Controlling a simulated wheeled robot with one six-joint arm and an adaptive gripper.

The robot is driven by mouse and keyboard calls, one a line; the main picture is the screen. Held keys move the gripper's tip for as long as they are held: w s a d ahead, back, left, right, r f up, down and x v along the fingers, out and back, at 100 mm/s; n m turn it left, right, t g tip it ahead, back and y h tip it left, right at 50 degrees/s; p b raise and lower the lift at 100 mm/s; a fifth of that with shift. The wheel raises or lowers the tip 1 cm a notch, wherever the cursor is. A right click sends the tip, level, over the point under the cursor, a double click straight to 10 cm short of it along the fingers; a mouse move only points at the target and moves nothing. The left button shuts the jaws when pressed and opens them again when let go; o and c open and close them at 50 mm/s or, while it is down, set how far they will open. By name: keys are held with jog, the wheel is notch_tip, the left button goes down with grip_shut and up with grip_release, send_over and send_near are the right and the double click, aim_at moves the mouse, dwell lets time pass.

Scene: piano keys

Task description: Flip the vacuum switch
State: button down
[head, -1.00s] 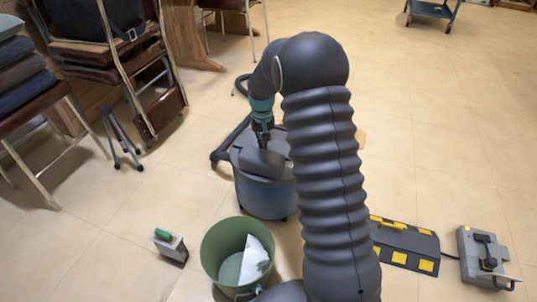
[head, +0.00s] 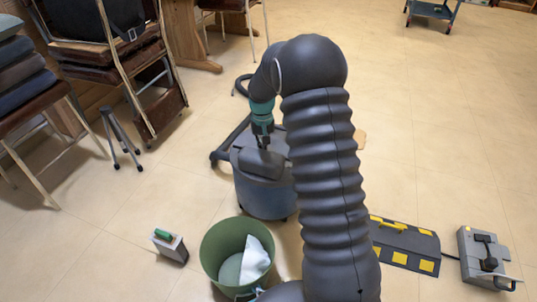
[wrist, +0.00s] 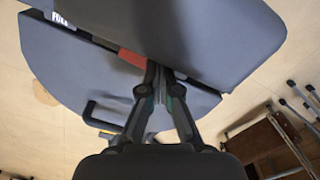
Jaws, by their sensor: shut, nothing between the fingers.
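The vacuum (head: 262,196) is a blue drum with a dark grey lid, standing on the floor in the middle of the head view. In the wrist view, its grey lid (wrist: 75,75) fills much of the picture, under a raised grey housing (wrist: 215,35). A red switch (wrist: 131,58) shows at the edge of the housing, partly hidden by it. My gripper (wrist: 164,72) is shut and empty, with its fingertips at the housing's edge, just right of the red switch. I cannot tell whether they touch. In the head view, my gripper (head: 264,144) points down at the vacuum's top.
A green bin (head: 212,248) holding something white stands in front of the vacuum. A small box with a green top (head: 170,246) is left of it. Stacked chairs (head: 110,60) stand at left.

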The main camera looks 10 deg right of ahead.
jog(key=shift+f, duration=0.35)
jog(key=shift+r+p, duration=2.4)
jog(key=shift+r, duration=1.15)
